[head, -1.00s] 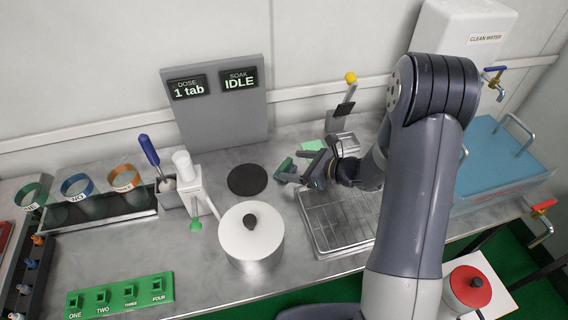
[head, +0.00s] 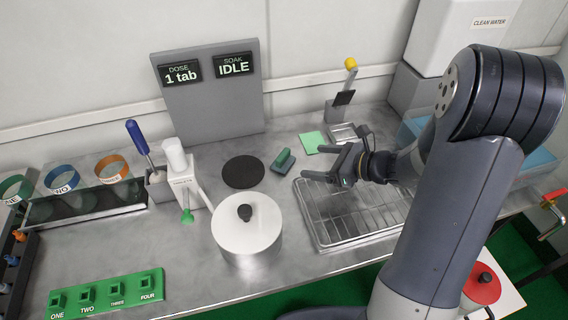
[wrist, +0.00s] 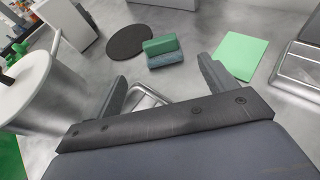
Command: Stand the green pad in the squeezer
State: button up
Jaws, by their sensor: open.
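A flat light-green square (head: 313,142) lies on the steel counter; it also shows in the wrist view (wrist: 240,54). A darker green block on a grey-blue base (head: 283,161) lies to its left, beside a black disc; the wrist view shows it between and beyond my fingers (wrist: 163,47). I cannot tell for certain which is the green pad. A device with an upright lever and yellow knob (head: 345,92) stands behind a small metal tray (head: 343,132); it looks like the squeezer. My gripper (head: 326,164) is open and empty, above the wire rack's back left corner, apart from both green things.
A wire rack over a tray (head: 350,232) lies below my gripper. A lidded pot (head: 246,232) stands left of it, with the black disc (head: 243,171) behind.

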aim_at(286, 156)
jog(key=x, duration=0.8)
jog(key=shift+w+a+r, duration=0.15)
jog(key=shift+w+a, duration=0.15)
jog(key=shift+a, duration=0.1)
jog(key=shift+c, duration=0.2)
jog(key=c, duration=1.1)
notch_tip(286, 156, up, 10)
jog(key=p, duration=0.2)
jog(key=d+r+m+t+h+p, duration=0.2)
jog(key=d+m+t+h+p, duration=0.1)
jog(key=d, duration=0.4)
jog(key=w+d+r+m+t+h+p, duration=0.1)
jog(key=d+r+m+t+h+p, duration=0.1)
jog(key=d, duration=0.5)
jog(key=shift+r+m+t+h+p, duration=0.35)
jog(key=shift+m+t+h+p, duration=0.25)
jog(key=shift+m+h+p, duration=1.05)
jog(key=shift+w+m+y, duration=0.15)
jog(key=shift+m+y, duration=0.1)
